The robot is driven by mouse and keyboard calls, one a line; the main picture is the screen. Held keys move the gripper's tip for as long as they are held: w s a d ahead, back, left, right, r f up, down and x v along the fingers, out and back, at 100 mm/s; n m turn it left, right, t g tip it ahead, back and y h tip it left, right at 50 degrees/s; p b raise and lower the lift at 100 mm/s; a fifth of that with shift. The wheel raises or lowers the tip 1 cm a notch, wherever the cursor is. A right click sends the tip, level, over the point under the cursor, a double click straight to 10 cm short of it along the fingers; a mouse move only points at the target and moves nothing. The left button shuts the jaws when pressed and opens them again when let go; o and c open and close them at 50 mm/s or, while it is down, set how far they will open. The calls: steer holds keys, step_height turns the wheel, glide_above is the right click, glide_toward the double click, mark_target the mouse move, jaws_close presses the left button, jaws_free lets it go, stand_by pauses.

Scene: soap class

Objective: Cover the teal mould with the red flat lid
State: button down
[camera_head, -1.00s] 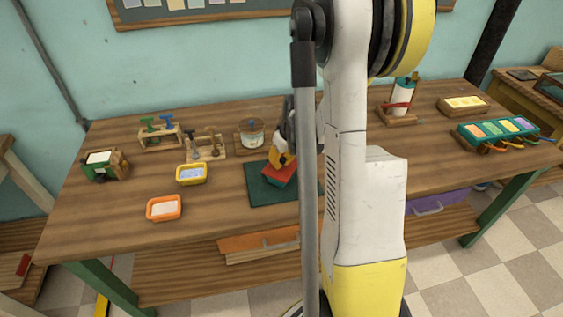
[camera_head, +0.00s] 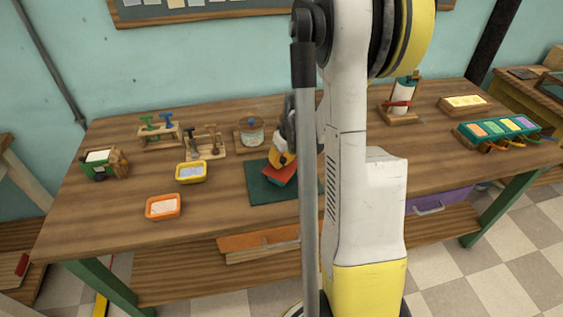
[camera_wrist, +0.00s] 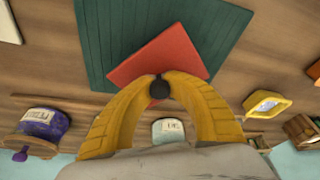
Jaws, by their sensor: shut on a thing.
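The red flat lid (camera_head: 280,174) is over the dark green ribbed mat (camera_head: 258,196) in the middle of the table. My gripper (camera_wrist: 159,88) is shut on the lid's dark round knob, with its yellow fingers on either side of it. In the wrist view the lid (camera_wrist: 160,55) lies turned at an angle to the mat (camera_wrist: 95,45).
A yellow dish (camera_head: 191,173) and an orange dish (camera_head: 163,207) stand left of the mat. A lidded jar (camera_head: 251,134) and a wooden stamp rack (camera_head: 205,147) stand behind. A teal tray of coloured blocks (camera_head: 498,132) is at the right.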

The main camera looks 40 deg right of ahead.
steer(key=shift+f, duration=0.15)
steer(key=c, duration=0.8)
jaws_free()
steer(key=shift+c, duration=0.2)
steer(key=shift+r+p, duration=2.3)
steer(key=shift+r, duration=1.25)
